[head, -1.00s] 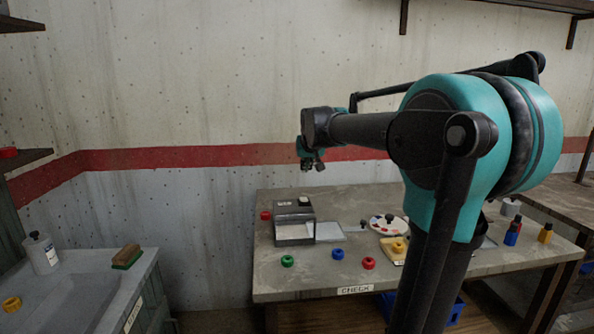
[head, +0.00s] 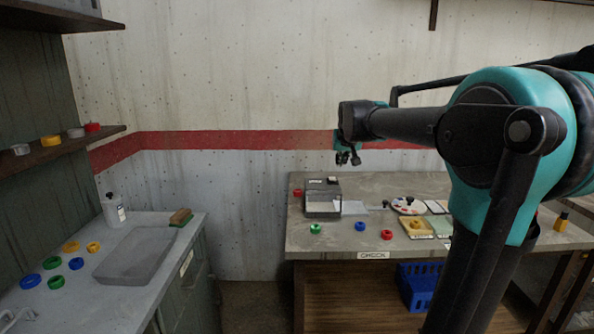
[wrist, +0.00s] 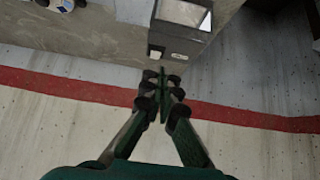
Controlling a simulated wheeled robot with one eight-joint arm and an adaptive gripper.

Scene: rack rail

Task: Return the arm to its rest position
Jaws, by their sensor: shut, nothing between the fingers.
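My gripper (head: 348,158) hangs at the end of my teal and black arm, in the air in front of the back wall and above the table marked CHECK. In the wrist view my gripper (wrist: 161,88) has its fingers together with nothing between them. A grey box-like device (head: 323,199) stands on the table below it, and the device also shows at the top of the wrist view (wrist: 180,30). The gripper is clear of the table (head: 345,243) and of everything on it.
Green (head: 315,229), blue (head: 360,226) and red (head: 387,235) rings lie along the table's front. A blue crate (head: 420,287) is on the shelf below. At left a counter (head: 75,310) holds a sink (head: 135,262), rings and a bottle (head: 114,210). A wall shelf (head: 50,153) is above.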

